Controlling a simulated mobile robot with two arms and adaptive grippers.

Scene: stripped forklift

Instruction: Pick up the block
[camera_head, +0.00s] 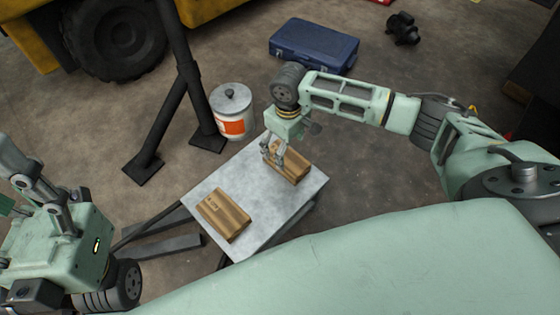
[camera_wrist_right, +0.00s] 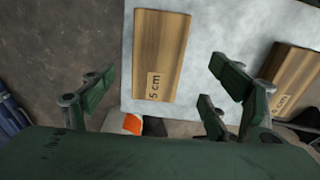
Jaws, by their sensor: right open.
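Two wooden blocks lie on a light grey table (camera_head: 232,172). The far block (camera_head: 291,166) is just beside and under my right gripper (camera_head: 273,154) in the head view. In the right wrist view, this block (camera_wrist_right: 160,50), labelled "5 cm", lies ahead between the spread fingers of my right gripper (camera_wrist_right: 160,88). The gripper is open, with nothing held. The near block (camera_head: 225,214) lies apart, to the left; it shows at the right of the wrist view (camera_wrist_right: 286,80), its label partly legible. My left gripper (camera_head: 35,185) is at the left edge, away from the table, its fingertips unclear.
A white bucket with an orange label (camera_head: 232,112) stands on the floor behind the table. A dark post (camera_head: 185,75) with feet stands left of it. A blue case (camera_head: 313,46) and a dark part (camera_head: 403,28) lie on the floor farther back. Table space around the blocks is clear.

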